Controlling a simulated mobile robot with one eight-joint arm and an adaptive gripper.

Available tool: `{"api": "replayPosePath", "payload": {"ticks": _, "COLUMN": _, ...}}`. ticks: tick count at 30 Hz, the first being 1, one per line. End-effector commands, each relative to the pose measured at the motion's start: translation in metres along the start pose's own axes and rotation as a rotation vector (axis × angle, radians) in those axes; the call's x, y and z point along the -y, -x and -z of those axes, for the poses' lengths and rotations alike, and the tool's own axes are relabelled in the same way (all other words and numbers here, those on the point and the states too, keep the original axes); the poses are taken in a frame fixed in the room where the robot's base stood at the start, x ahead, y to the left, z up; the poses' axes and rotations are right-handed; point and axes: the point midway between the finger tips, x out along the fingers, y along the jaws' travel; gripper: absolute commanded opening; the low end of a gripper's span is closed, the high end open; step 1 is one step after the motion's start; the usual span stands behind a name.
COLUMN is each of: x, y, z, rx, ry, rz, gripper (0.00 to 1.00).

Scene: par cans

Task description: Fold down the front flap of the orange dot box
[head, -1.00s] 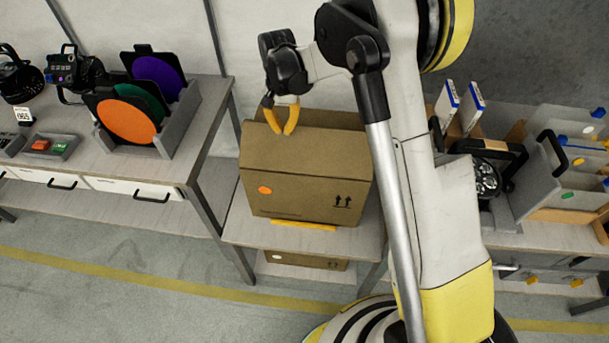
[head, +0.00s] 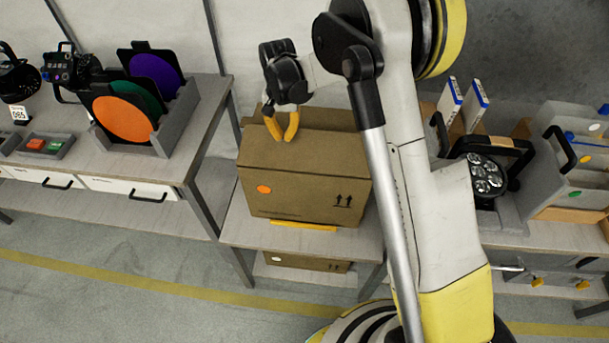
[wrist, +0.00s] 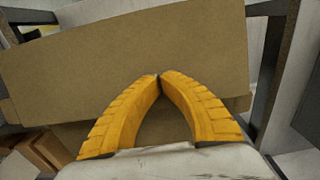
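The orange dot box (head: 305,202) is a brown cardboard box on a low table, with an orange dot and two up arrows on its front face. Its front flap (head: 330,158) is a broad panel above that face, running back toward the far flap (head: 335,117); its exact tilt is hard to tell. My gripper (head: 282,139) points down over the flap's left part, its yellow fingers over the far edge. In the wrist view, the fingertips (wrist: 160,76) meet with nothing between them, in front of a broad brown cardboard panel (wrist: 130,60). Contact with the cardboard cannot be told.
Another box (head: 305,262) sits on the shelf below. A yellow strip (head: 303,224) lies at the box's front. The left bench (head: 90,167) holds coloured filters in a grey rack (head: 168,140). The right bench (head: 540,236) holds a lamp (head: 486,176) and bins. My arm passes right of the box.

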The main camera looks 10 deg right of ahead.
Motion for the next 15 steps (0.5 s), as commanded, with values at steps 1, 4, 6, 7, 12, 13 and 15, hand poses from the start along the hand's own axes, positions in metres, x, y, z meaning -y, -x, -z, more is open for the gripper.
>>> {"api": "replayPosePath", "payload": {"ticks": 1, "x": 0.000, "y": -0.004, "z": 0.000, "rx": 0.000, "ry": 0.000, "rz": 0.000, "gripper": 0.00}}
{"api": "replayPosePath", "payload": {"ticks": 4, "x": 0.000, "y": -0.009, "z": 0.000, "rx": 0.000, "ry": 0.000, "rz": 0.000, "gripper": 0.00}}
{"api": "replayPosePath", "payload": {"ticks": 6, "x": 0.000, "y": -0.013, "z": 0.000, "rx": 0.000, "ry": 0.000, "rz": 0.000, "gripper": 0.00}}
{"api": "replayPosePath", "payload": {"ticks": 7, "x": 0.000, "y": -0.014, "z": 0.000, "rx": 0.000, "ry": 0.000, "rz": 0.000, "gripper": 0.00}}
{"api": "replayPosePath", "payload": {"ticks": 12, "x": 0.000, "y": -0.023, "z": 0.000, "rx": 0.000, "ry": 0.000, "rz": 0.000, "gripper": 0.00}}
{"api": "replayPosePath", "payload": {"ticks": 13, "x": 0.000, "y": -0.024, "z": 0.000, "rx": 0.000, "ry": 0.000, "rz": 0.000, "gripper": 0.00}}
{"api": "replayPosePath", "payload": {"ticks": 15, "x": 0.000, "y": -0.028, "z": 0.000, "rx": 0.000, "ry": 0.000, "rz": 0.000, "gripper": 0.00}}
